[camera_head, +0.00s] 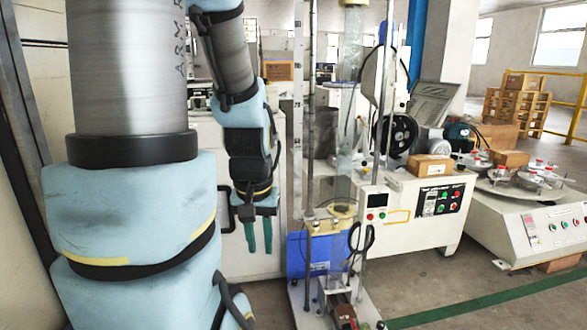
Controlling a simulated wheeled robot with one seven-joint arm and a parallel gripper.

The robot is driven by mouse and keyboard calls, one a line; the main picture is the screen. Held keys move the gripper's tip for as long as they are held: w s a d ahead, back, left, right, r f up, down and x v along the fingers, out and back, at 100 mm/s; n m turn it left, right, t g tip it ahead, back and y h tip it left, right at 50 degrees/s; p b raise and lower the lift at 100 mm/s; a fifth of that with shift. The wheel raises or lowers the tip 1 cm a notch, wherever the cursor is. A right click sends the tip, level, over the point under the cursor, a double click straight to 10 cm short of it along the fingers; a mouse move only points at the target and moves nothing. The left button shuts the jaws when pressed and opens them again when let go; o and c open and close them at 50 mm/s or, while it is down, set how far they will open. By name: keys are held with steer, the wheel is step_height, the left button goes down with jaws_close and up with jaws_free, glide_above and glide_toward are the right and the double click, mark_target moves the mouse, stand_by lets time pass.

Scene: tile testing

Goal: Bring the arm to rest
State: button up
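My arm fills the left side of the view, with light-blue covers and grey tube links. My gripper (258,236) hangs at its end, pointing straight down, with two green fingers. The fingers are a little apart and nothing shows between them. The gripper is in front of the white cabinet front, left of the tall test stand, and appears to touch nothing. How far it is from the cabinet is hard to tell.
A tall test stand (308,190) with metal posts and a clear tube stands right of my gripper. White machines with a control panel (440,200) and round turntable (525,184) stand further right. Wooden pallets (518,100) are behind. Floor with a green stripe (490,305) is clear at front right.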

step_height(320, 180, up, 35)
steer(key=p, duration=3.3)
steer(key=shift+r+p, duration=0.15)
steer(key=shift+p, duration=0.25)
